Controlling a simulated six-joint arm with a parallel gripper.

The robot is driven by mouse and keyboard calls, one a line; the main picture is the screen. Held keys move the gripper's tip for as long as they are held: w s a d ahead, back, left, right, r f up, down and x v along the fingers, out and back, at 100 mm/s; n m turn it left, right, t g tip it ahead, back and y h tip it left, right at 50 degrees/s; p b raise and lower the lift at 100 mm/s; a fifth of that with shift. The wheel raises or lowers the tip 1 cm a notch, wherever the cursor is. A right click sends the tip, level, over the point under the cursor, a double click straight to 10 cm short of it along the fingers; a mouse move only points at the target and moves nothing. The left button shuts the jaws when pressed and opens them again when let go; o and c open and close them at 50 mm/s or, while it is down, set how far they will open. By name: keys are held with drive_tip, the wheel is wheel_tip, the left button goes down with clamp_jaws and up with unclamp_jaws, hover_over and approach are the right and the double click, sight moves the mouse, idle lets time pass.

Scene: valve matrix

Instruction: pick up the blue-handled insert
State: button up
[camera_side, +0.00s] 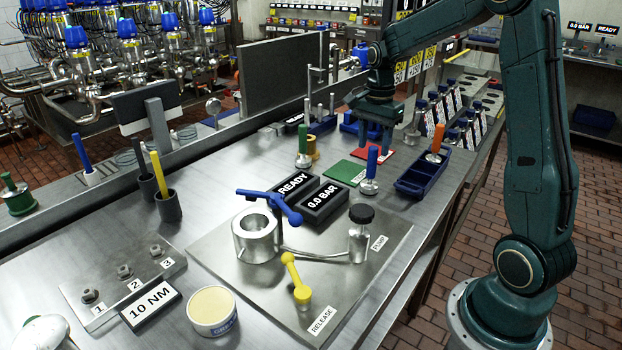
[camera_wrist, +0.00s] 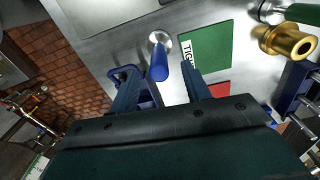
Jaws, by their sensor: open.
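The blue-handled insert (camera_side: 371,170) stands upright on the steel bench, a blue handle on a round metal base, right of the green card. In the wrist view the insert (camera_wrist: 160,58) shows ahead of my gripper, roughly in line with the space between the fingers. My gripper (camera_side: 374,140) is open and empty, pointing down above the bench and behind the insert in the side view. Its two fingers also show in the wrist view (camera_wrist: 160,85), apart and not touching the insert.
A green card (camera_side: 346,173) and a red card (camera_side: 398,153) lie beside it. A green-handled insert (camera_side: 303,150), an orange-handled insert (camera_side: 437,140) and a blue tray (camera_side: 421,178) stand close by. The fixture plate (camera_side: 215,243) with a blue lever (camera_side: 270,200) lies in front.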

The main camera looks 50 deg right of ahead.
sight(373, 159)
drive_tip(key=shift+f, duration=2.6)
clamp_jaws()
drive_tip(key=shift+r, duration=0.1)
